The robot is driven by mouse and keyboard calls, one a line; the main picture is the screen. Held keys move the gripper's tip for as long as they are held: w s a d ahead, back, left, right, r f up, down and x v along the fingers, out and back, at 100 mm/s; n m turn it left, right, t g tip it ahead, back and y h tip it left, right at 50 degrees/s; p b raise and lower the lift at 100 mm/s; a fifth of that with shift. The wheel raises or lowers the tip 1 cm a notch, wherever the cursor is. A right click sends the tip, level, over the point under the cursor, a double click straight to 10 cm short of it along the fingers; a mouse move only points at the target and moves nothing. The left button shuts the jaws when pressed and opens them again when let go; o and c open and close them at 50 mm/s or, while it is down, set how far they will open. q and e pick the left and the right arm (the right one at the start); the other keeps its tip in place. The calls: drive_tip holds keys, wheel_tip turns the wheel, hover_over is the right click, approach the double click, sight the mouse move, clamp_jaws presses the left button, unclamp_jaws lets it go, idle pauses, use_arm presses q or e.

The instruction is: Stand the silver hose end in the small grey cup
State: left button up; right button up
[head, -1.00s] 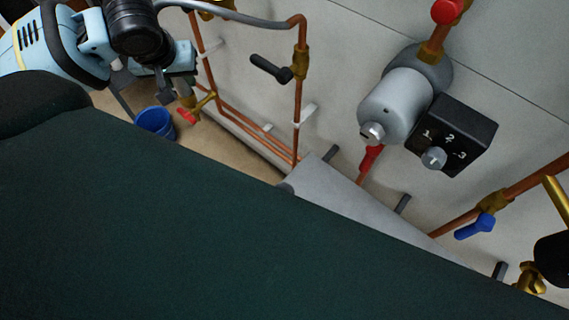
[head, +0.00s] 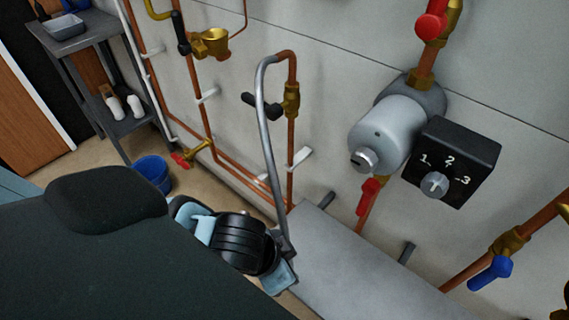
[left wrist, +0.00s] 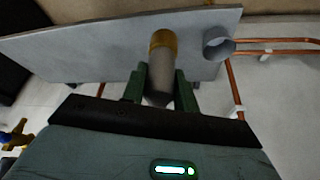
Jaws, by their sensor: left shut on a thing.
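The silver hose (head: 264,120) arches from the copper pipe top and hangs down to my left gripper (head: 286,268), which is low by the left end of the grey shelf. In the left wrist view my left gripper (left wrist: 160,88) is shut on the hose end (left wrist: 160,84), a grey cylinder with a brass-coloured band (left wrist: 163,42). The small grey cup (left wrist: 218,43) stands at the shelf's edge, to the right of the held end and apart from it in that picture. I cannot make out the cup in the head view. My right gripper is out of view.
The grey shelf (head: 365,275) has a clear top. A black-handled valve (head: 264,106), a red handle (head: 368,194), a grey cylinder (head: 380,132) and a black dial box (head: 451,160) are on the wall beside it. A blue bucket (head: 153,172) stands on the floor.

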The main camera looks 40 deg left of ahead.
use_arm(q)
drive_tip(key=s+d+f+m+b, duration=0.1)
drive_tip(key=s+f, duration=0.2)
drive_tip(key=shift+w+a+f+b, duration=0.9)
drive_tip(key=shift+w+a, duration=0.8)
drive_tip(key=shift+w, duration=0.1)
drive_tip(key=shift+w+a+f+b, duration=0.85)
drive_tip(key=shift+w+a, duration=0.9)
drive_tip(key=shift+w, duration=0.1)
drive_tip(key=shift+w+a+f+b, duration=0.9)
drive_tip(key=shift+w+a, duration=0.8)
drive_tip(key=shift+w, duration=0.1)
drive_tip(key=shift+h, duration=0.3)
drive_tip(key=shift+f, duration=0.25)
drive_tip(key=o, duration=1.1)
drive_tip(key=shift+c, duration=0.2)
